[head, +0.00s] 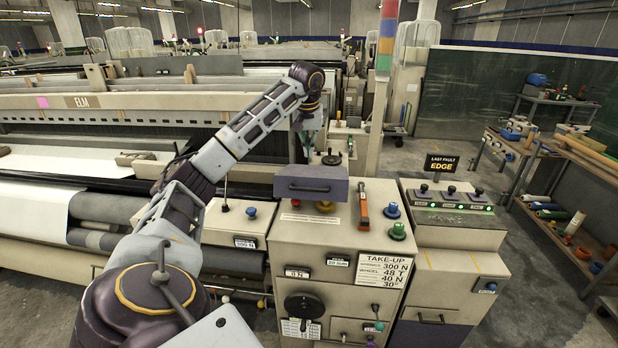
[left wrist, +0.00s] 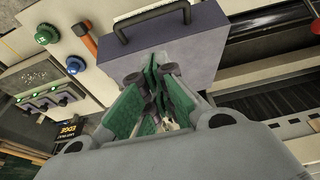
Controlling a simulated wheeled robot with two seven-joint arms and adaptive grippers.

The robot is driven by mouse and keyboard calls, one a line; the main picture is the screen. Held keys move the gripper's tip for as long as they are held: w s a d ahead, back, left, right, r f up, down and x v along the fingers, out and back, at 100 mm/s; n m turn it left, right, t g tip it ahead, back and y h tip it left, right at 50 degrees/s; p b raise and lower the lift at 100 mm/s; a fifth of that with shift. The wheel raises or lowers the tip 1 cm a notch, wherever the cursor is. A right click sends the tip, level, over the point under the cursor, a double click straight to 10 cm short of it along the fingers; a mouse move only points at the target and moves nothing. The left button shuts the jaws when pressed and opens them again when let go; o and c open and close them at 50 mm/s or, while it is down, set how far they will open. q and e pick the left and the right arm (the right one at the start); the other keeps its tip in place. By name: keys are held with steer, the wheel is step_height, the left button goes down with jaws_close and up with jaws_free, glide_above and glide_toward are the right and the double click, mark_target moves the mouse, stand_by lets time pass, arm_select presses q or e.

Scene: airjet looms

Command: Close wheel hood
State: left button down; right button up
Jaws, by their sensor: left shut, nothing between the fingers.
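The wheel hood (head: 311,188) is a grey-purple box with a dark bar handle (head: 308,187) on its front. It sits at the top of the take-up cabinet (head: 335,250). In the left wrist view the hood (left wrist: 190,55) fills the upper middle, with its handle (left wrist: 150,22) near the top edge. My left gripper (head: 308,150) points down just above and behind the hood. Its green-padded fingers (left wrist: 152,82) are shut and empty, close to the hood's purple face; I cannot tell if they touch it. My right gripper is not in view.
An orange-handled tool (head: 363,200) and blue and green knobs (head: 392,210) stand right of the hood. A control box with lit buttons (head: 452,205) is further right. The loom (head: 110,130) spans the left. Floor is clear before the shelf (head: 560,150).

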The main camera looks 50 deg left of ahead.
arm_select(q)
glide_above(310, 177)
steer(key=shift+s+d+f, duration=0.1)
steer(key=shift+f, duration=1.15)
steer(key=shift+s+d+f, duration=0.15)
steer(key=shift+f, duration=1.1)
steer(key=shift+s+d+f, duration=0.1)
steer(key=shift+f, duration=1.15)
steer(key=shift+s+d+f, duration=0.2)
steer(key=shift+s+f, duration=0.05)
steer(key=shift+f, duration=0.25)
steer(key=shift+s+d+f, duration=0.25)
steer(key=shift+f, duration=0.25)
steer(key=shift+s+d+f, duration=0.2)
steer(key=shift+s+f, duration=0.05)
steer(key=shift+f, duration=0.25)
steer(key=shift+f, duration=0.15)
steer(key=shift+s, duration=0.1)
